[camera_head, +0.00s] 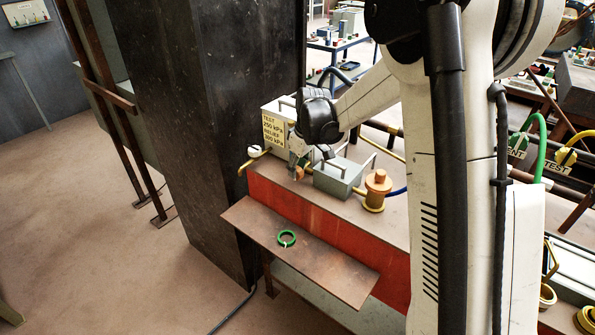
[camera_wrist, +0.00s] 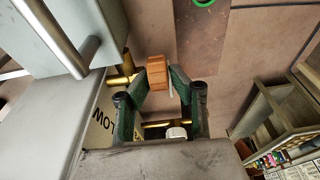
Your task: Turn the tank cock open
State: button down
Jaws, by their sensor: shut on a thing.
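The tank cock appears to be the small brown block-shaped handle (camera_wrist: 160,72) on brass fittings in the wrist view. In the head view its handle (camera_head: 298,174) shows just left of the grey lidded tank (camera_head: 338,178). My gripper (camera_wrist: 161,76) has its two green fingers around the handle, one at each side, closed on it. In the head view my gripper (camera_head: 298,163) reaches down from the black wrist joint to the handle. The lower part of the cock is partly hidden by the fingers, and the exact handle angle is hard to tell.
A cream box (camera_head: 276,132) marked TEST 250 kPa, RELIEF 300 kPa stands behind my gripper. A brown round fitting (camera_head: 376,187) stands right of the tank. A green ring (camera_head: 287,239) lies on the brown front shelf (camera_head: 335,275). A dark column (camera_head: 205,130) rises at the left.

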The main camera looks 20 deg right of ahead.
jog(key=g+h+b, duration=0.2)
jog(key=w+g+h+b, duration=0.1)
jog(key=g, duration=0.1)
jog(key=shift+a+f, duration=0.2)
jog(key=shift+a, duration=0.15)
jog(key=g+h+b, duration=0.1)
jog(key=g+b, duration=0.1)
jog(key=b, duration=0.1)
jog(key=shift+f, duration=0.1)
jog(key=shift+a+h+b, duration=0.1)
jog(key=shift+h+b, duration=0.25)
jog(key=shift+h, duration=0.05)
jog(key=shift+g, duration=0.4)
jog(key=c, duration=1.8)
grip_release()
jog(key=shift+w, duration=0.1)
jog(key=shift+c, duration=0.2)
jog(key=v, duration=1.2)
